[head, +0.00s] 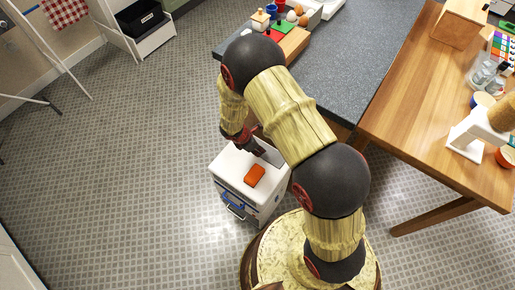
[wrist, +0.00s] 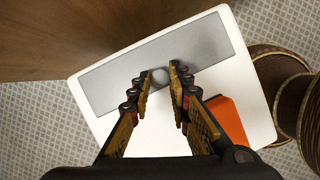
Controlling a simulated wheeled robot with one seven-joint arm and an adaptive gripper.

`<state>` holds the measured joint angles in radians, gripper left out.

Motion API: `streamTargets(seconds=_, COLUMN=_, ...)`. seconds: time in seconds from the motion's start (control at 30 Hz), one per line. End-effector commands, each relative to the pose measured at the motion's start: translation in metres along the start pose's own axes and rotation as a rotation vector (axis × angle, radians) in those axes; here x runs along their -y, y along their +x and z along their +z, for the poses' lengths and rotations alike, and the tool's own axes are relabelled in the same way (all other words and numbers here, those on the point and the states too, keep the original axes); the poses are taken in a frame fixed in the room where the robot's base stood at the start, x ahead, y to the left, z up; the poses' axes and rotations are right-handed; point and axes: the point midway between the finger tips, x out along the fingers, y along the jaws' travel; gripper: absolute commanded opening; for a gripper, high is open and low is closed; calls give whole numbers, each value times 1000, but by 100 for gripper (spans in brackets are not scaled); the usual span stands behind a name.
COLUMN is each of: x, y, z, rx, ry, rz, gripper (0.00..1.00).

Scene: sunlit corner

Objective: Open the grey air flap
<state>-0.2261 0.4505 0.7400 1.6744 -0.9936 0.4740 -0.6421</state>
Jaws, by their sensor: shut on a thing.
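The grey air flap (wrist: 210,45) is a long panel along one side of the white box's top (wrist: 255,95). It looks about level with the top; I cannot tell if it is slightly raised. A small round grey knob (wrist: 160,77) stands near its middle. My gripper (wrist: 163,73) points down with its fingertips on either side of this knob, shut on it. In the head view my gripper (head: 258,148) is over the far part of the white box (head: 233,165), and the flap (head: 270,153) is partly hidden by my arm.
An orange block (head: 255,175) sits on the box top beside my fingers. A grey counter (head: 350,50) with small objects stands just behind the box. A wooden table (head: 410,120) is at the right. The tiled floor (head: 120,150) to the left is clear.

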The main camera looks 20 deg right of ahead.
Motion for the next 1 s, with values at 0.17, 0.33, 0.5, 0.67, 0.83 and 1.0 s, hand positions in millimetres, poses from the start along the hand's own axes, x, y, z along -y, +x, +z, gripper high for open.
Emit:
streamTargets(seconds=0.17, x=0, y=0, z=0, rx=0, ry=0, rz=0, gripper=0)
streamTargets(seconds=0.33, x=0, y=0, z=0, rx=0, ry=0, rz=1, gripper=0)
streamTargets(seconds=0.5, x=0, y=0, z=0, rx=0, ry=0, rz=1, gripper=0)
streamTargets(seconds=0.67, x=0, y=-1, z=1, rx=-4, ry=0, rz=-2, gripper=0)
streamTargets(seconds=0.83, x=0, y=-5, z=5, rx=-31, ry=-4, rz=-18, gripper=0)
streamTargets(seconds=1.0, x=-1, y=-8, z=8, rx=-70, ry=-11, rz=-34, gripper=0)
